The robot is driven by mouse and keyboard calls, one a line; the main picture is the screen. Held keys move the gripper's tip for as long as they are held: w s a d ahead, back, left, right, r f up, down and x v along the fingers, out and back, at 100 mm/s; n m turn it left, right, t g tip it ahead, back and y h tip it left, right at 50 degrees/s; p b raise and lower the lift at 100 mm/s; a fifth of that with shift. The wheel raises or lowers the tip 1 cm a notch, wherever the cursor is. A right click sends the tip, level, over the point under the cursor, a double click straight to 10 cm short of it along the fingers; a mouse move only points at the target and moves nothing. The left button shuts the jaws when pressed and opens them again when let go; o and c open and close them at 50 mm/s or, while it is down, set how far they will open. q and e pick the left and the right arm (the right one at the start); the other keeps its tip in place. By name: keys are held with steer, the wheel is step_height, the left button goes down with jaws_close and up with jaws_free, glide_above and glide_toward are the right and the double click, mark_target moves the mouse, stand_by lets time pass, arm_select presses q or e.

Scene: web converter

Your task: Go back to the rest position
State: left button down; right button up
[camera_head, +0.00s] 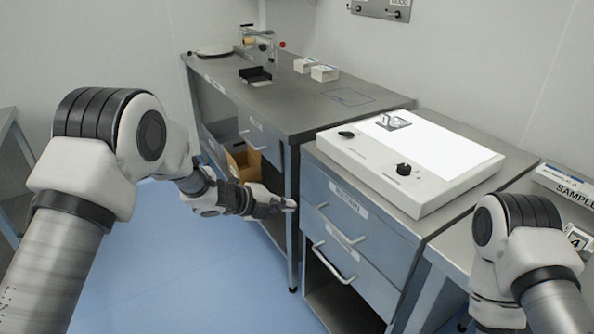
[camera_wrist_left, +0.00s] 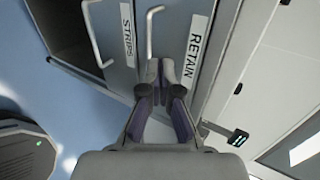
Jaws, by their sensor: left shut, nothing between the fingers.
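My left gripper (camera_head: 284,205) is in front of the metal bench in the head view, beside the blue-grey drawers. In the left wrist view my left gripper (camera_wrist_left: 160,72) has its fingertips together with nothing between them. Behind it are drawer fronts with bar handles, labelled STRIPS (camera_wrist_left: 127,32) and RETAIN (camera_wrist_left: 192,46). The left arm comes in from the left and reaches to the middle of the head view. My right arm shows at the lower right of the head view, but its gripper is out of the picture.
A white light box (camera_head: 440,150) with a black knob stands on the drawer cabinet (camera_head: 345,215). A further bench (camera_head: 300,105) holds a black tray (camera_head: 255,75) and white boxes (camera_head: 324,73). A cardboard box (camera_head: 242,163) is below it. The blue floor (camera_head: 200,270) is clear.

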arm_select(q)
steer(key=s+a+f+n+g+y+p, duration=0.35)
steer(key=s+f+n, duration=0.55)
steer(key=s+f, duration=0.85)
steer(key=s+a+f+n+g+y, duration=0.1)
steer(key=s+a+n+y, duration=0.1)
steer(key=s+a+n, duration=0.2)
steer(key=s+a+f+n+g+y+p, duration=0.1)
steer(key=s+a+n, duration=0.3)
steer(key=s+n, duration=0.5)
steer(key=s+a+f+n+g+y+p, duration=0.1)
steer(key=s+a+n+g+y, duration=0.1)
steer(key=s+n, duration=0.5)
steer(key=s+a+y, duration=0.1)
steer(key=s+a, duration=0.1)
steer(key=s, duration=0.4)
steer(key=shift+a+f, duration=0.15)
steer(key=shift+a, duration=0.1)
